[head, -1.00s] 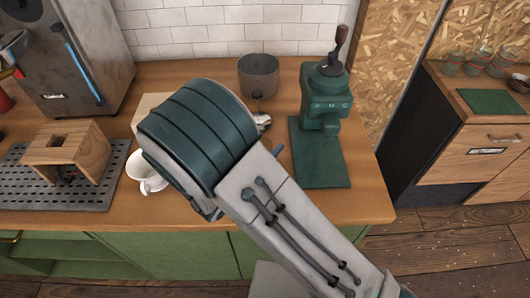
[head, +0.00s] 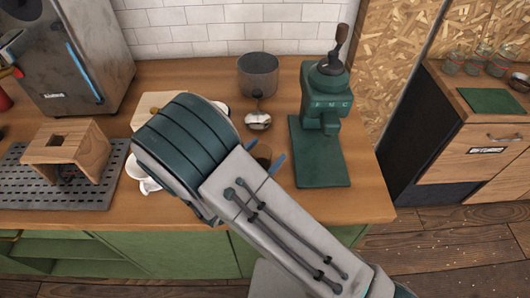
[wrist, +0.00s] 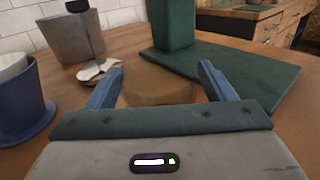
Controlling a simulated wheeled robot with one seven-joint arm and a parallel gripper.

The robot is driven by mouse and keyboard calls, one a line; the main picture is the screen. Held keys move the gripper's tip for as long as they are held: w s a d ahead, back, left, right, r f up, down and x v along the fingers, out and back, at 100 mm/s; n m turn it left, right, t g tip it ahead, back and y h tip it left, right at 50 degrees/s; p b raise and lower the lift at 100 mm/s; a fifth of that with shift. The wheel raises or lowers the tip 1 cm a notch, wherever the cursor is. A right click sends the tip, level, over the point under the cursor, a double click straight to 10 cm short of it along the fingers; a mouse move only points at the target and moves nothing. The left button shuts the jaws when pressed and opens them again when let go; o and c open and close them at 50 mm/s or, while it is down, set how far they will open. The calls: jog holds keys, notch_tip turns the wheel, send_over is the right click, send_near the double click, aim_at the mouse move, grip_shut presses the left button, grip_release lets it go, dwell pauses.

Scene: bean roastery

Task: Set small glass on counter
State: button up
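The small glass (head: 262,154) looks dark brown and stands on the wooden counter (head: 350,205), left of the green grinder's base. Most of it is hidden behind my arm in the head view. In the wrist view the glass (wrist: 158,93) shows as a brownish round shape between my two blue fingers. My gripper (wrist: 160,80) is low over the counter with its fingers spread on either side of the glass. A gap seems to show at the right finger; contact at the left finger is unclear.
The green grinder (head: 325,110) stands to the right, and its base lies close ahead in the wrist view. A grey pot (head: 258,75) and a metal scoop (head: 258,121) are behind. A blue cup (wrist: 22,110) is close on the left. The counter's front right is clear.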

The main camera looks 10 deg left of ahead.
jog(key=shift+r, duration=0.2)
jog(key=b+v, duration=0.2)
jog(key=v, duration=1)
jog(key=shift+w, duration=0.1)
